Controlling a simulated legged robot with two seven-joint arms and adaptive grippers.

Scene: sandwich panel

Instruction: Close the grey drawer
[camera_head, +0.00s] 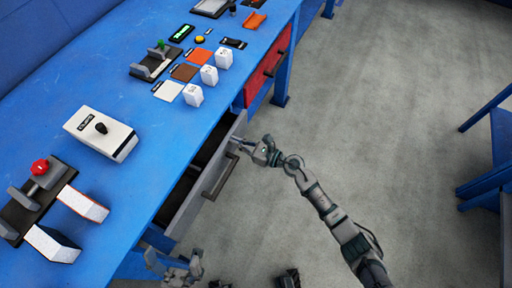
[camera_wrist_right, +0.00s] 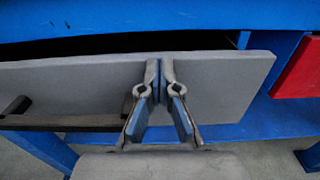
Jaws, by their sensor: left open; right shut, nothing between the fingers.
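The grey drawer (camera_head: 187,210) stands partly pulled out from under the blue workbench; a dark gap shows behind its front panel. Its dark bar handle (camera_head: 220,177) is on the outer face. My right gripper (camera_head: 238,146) is shut and empty at the far end of the drawer front, beyond the handle. In the right wrist view its fingertips (camera_wrist_right: 161,68) overlap the grey front panel (camera_wrist_right: 225,88), right of the handle (camera_wrist_right: 60,122); whether they touch is hard to tell. My left gripper (camera_head: 174,264) is open, low in the picture near the drawer's near end.
A red drawer (camera_head: 268,67) sits shut further along the blue bench (camera_head: 165,125). White blocks, coloured tiles, a white box with a black knob (camera_head: 102,128) and a red-button fixture (camera_head: 40,167) are on top. The grey floor (camera_head: 360,100) right of the bench is clear.

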